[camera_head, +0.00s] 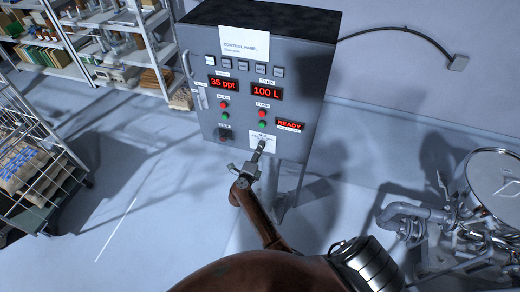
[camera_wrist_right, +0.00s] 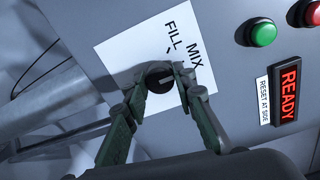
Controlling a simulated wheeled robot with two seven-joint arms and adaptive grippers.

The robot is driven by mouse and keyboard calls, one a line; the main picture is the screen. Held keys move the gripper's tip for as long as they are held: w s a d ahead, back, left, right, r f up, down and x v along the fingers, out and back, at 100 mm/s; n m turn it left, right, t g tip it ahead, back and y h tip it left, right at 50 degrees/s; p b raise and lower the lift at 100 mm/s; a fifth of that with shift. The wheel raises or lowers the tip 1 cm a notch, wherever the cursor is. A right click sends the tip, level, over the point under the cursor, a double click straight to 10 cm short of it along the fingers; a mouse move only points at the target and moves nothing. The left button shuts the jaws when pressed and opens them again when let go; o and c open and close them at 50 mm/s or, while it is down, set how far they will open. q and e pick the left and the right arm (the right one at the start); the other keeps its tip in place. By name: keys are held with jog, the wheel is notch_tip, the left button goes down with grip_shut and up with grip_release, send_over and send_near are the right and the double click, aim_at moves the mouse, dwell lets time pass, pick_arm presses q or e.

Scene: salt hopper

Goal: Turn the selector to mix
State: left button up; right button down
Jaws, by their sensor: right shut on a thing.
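The selector (camera_wrist_right: 156,73) is a round black knob with a pale pointer line, on a white label (camera_wrist_right: 120,48) marked FILL and MIX. In the right wrist view, the pointer line slants up to the right; I cannot tell surely which word it marks. My right gripper (camera_wrist_right: 163,84) is shut on the selector, with one green-grey finger on each side. In the head view the right gripper (camera_head: 258,152) reaches the lower part of the control panel (camera_head: 211,112) and hides the knob. My left gripper is not in view.
The panel shows 35 ppt, 100 L and a red READY display (camera_head: 290,125), with red and green buttons around. Shelves (camera_head: 110,50) and a wire cart (camera_head: 35,165) stand at left. Pipes and a tank (camera_head: 495,180) stand at right. Open floor lies left of the panel.

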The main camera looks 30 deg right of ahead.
jog(key=c, duration=1.6)
grip_release()
